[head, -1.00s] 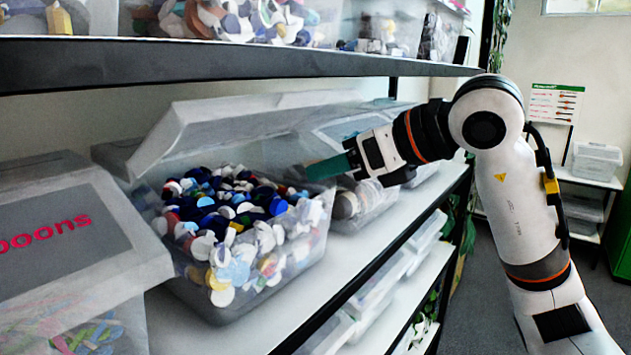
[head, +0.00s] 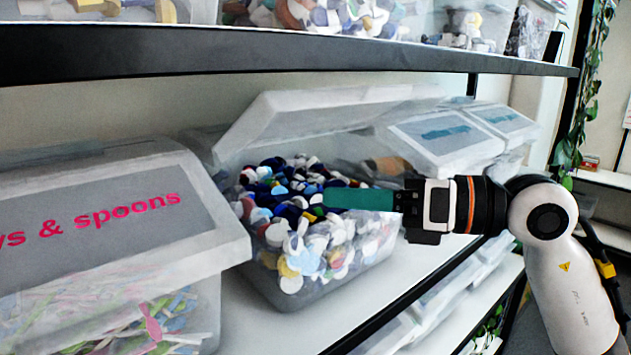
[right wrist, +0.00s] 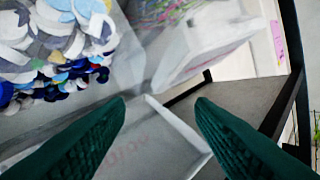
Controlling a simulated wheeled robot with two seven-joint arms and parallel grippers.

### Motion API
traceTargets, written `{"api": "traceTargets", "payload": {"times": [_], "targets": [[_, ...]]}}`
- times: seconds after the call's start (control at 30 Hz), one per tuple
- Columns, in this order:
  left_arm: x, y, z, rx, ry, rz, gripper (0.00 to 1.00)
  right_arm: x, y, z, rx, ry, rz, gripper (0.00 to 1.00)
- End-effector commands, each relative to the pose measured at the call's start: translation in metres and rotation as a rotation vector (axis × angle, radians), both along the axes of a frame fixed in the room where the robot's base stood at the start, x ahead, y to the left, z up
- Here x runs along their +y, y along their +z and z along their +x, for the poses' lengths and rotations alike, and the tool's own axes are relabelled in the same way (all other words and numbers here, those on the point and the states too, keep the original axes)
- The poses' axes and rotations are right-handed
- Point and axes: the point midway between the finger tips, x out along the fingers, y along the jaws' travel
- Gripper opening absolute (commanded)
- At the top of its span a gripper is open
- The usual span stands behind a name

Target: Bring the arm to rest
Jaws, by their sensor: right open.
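My right arm comes in from the right in the head view, stretched roughly level across the front of the shelf. Its gripper (head: 345,198) has green fingers pointing left, in front of or over the right part of an open clear bin (head: 372,262) full of coloured caps (head: 300,225). I cannot tell whether they touch the bin. In the right wrist view the two green fingers (right wrist: 160,112) are apart with nothing held between them. My left gripper is not in view.
The open bin's raised lid (head: 300,115) leans back. A lidded bin marked "spoons" (head: 110,235) stands left, and other lidded bins (head: 445,140) stand right. An upper shelf edge (head: 250,55) runs above. Some white shelf surface (head: 262,330) is bare.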

Motion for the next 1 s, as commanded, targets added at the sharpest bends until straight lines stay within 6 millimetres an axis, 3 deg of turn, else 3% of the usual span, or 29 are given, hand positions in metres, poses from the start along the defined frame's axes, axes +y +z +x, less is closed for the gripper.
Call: {"api": "traceTargets", "payload": {"times": [0.07,0.17,0.27,0.37,0.47,0.5,0.67,0.8,0.9,1.0], "targets": [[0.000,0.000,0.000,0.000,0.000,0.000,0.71,0.009,-0.002,-0.016,0.085,0.107,0.248,0.50],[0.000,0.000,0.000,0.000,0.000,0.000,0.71,-0.001,0.004,-0.025,0.211,0.176,0.585,0.50],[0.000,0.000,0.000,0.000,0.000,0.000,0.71,-0.031,0.000,-0.017,0.368,0.165,0.929,0.50],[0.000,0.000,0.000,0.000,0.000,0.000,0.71,-0.072,-0.025,0.004,0.550,0.071,1.265,0.50],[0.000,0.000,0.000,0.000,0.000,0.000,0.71,-0.114,-0.077,0.026,0.755,-0.103,1.570,0.50],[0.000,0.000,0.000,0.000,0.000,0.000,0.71,-0.129,-0.104,0.032,0.835,-0.190,1.675,0.50],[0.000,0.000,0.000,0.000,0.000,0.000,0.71,-0.168,-0.219,0.032,1.136,-0.574,1.972,0.50],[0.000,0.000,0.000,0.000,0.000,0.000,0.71,-0.180,-0.320,-0.002,1.387,-0.956,2.106,0.50],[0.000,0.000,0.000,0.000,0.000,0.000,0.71,-0.180,-0.381,-0.041,1.551,-1.235,2.135,0.50],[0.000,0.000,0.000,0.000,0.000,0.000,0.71,-0.174,-0.423,-0.080,1.684,-1.465,2.120,0.50]]}}
